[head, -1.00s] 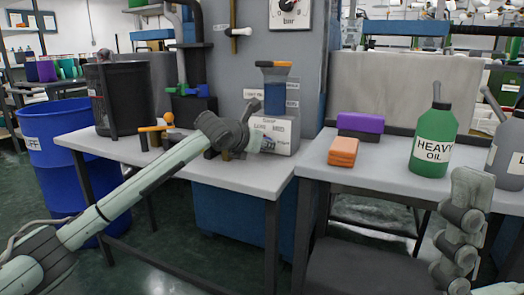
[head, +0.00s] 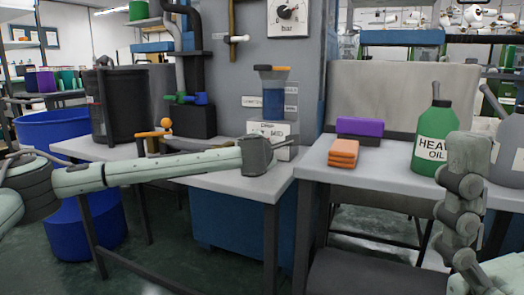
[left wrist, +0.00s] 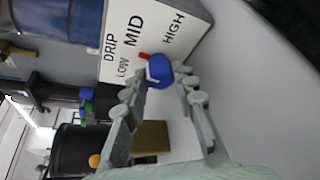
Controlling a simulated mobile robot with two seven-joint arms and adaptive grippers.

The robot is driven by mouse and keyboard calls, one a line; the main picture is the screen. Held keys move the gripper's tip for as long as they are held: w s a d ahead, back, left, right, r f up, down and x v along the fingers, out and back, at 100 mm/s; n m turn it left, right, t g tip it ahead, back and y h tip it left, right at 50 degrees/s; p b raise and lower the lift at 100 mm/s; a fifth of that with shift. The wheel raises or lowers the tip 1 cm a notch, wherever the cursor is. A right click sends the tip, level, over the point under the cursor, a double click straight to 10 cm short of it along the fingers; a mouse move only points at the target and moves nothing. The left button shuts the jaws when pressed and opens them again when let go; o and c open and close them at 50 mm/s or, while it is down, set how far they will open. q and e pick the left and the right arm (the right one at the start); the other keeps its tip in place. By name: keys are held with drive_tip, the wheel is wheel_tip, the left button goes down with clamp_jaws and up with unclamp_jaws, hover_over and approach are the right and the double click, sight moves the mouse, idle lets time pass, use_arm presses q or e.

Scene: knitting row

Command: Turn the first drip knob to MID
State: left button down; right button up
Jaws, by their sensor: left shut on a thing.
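The drip panel (left wrist: 152,32) is a white face with DRIP, LOW, MID and HIGH printed on it in the left wrist view. A blue knob (left wrist: 159,72) with a red pointer stands out from it. The pointer is directed between LOW and MID. My left gripper (left wrist: 161,73) is shut on the knob, one finger on each side.
A clear-blue cup (head: 273,92) is mounted above the drip box. A dark bin (head: 118,105) stands at left.

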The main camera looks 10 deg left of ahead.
use_arm(q)
drive_tip(key=shift+r+m+t+y, duration=0.1)
drive_tip(key=shift+m+t+y, duration=0.3)
drive_tip(key=shift+m, duration=0.4)
drive_tip(key=c, duration=1.5)
unclamp_jaws()
drive_tip(key=v, duration=1.2)
